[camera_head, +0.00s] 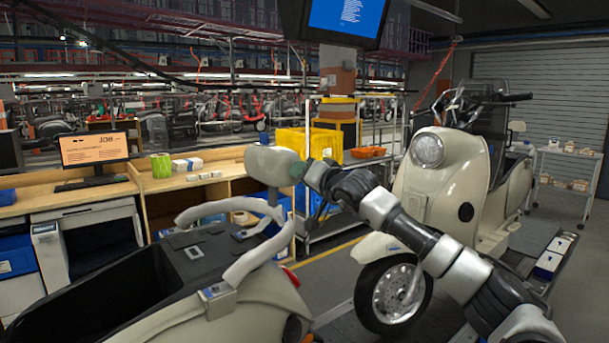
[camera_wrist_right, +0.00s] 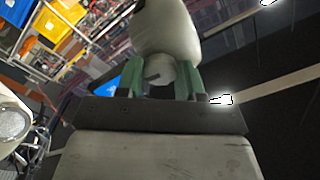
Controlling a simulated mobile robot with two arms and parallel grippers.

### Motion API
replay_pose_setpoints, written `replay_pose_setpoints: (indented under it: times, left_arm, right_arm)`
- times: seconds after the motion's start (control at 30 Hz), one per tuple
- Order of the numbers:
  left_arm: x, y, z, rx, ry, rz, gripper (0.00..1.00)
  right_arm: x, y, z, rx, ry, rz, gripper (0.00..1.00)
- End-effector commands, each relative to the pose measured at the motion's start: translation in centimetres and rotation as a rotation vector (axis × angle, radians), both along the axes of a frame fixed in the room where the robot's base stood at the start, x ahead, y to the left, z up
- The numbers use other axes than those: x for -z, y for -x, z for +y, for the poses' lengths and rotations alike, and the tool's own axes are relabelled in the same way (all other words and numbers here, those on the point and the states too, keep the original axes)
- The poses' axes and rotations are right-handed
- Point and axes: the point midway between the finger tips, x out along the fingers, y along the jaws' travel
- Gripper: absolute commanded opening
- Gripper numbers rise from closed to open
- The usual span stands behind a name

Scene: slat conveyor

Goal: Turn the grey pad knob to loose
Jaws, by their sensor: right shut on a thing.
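My right gripper (camera_head: 297,171) reaches in from the right in the head view, at the right end of a beige rounded body (camera_head: 268,165). In the right wrist view, its green fingers (camera_wrist_right: 161,82) are shut on a grey round knob (camera_wrist_right: 160,74), one finger on each side. A dark slot or mark shows on the knob. The beige body (camera_wrist_right: 167,28) is directly beyond the knob. The knob is hidden in the head view, and its setting cannot be read. My left gripper is not in view.
A beige and black scooter body (camera_head: 140,325) with curved light bars (camera_head: 263,250) is close below at left. A beige scooter (camera_head: 440,185) stands at right near my arm. A wooden workbench (camera_head: 150,188) with a monitor (camera_head: 93,148) is behind, with a yellow crate (camera_head: 325,143).

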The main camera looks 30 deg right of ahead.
Motion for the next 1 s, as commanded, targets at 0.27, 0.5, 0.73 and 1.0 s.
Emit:
replay_pose_setpoints:
  times: [0.27,0.5,0.73,1.0]
  left_arm:
    - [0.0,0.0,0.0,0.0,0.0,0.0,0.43]
    - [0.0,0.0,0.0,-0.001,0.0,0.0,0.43]
    - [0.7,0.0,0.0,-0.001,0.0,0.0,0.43]
    - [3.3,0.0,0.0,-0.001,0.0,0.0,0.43]
  right_arm:
    - [0.1,0.0,0.0,-0.001,-0.001,0.002,0.54]
    - [0.1,0.0,0.0,0.0,-0.002,0.002,0.63]
    - [0.3,1.0,-0.2,0.001,-0.001,0.001,0.63]
    - [0.6,6.2,-0.6,0.002,0.002,0.001,0.63]
